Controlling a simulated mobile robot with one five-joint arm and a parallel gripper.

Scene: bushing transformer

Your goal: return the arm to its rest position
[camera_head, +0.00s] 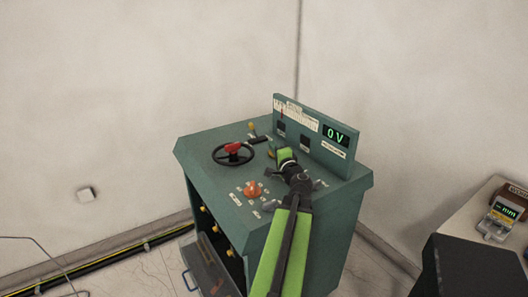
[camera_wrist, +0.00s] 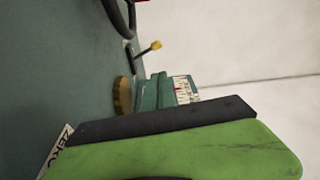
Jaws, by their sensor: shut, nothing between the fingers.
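My arm (camera_head: 284,250) reaches up from the bottom of the head view over the top of the green control cabinet (camera_head: 205,150). My gripper (camera_head: 284,154) is shut and empty above the cabinet top, in front of the upright panel (camera_head: 315,128) with the green "0 V" display (camera_head: 336,135). In the wrist view, my green and black gripper (camera_wrist: 165,140) fills the lower part. Beyond it show a brass-coloured round knob (camera_wrist: 122,95) and a yellow-tipped lever (camera_wrist: 155,46). Whether the gripper touches the cabinet cannot be told.
A black handwheel with a red centre (camera_head: 233,152) and an orange knob (camera_head: 253,189) are on the cabinet top, left of my gripper. A dark box (camera_head: 470,265) and a table with a small meter (camera_head: 503,212) stand at the right. Cables (camera_head: 120,257) run along the wall at the left.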

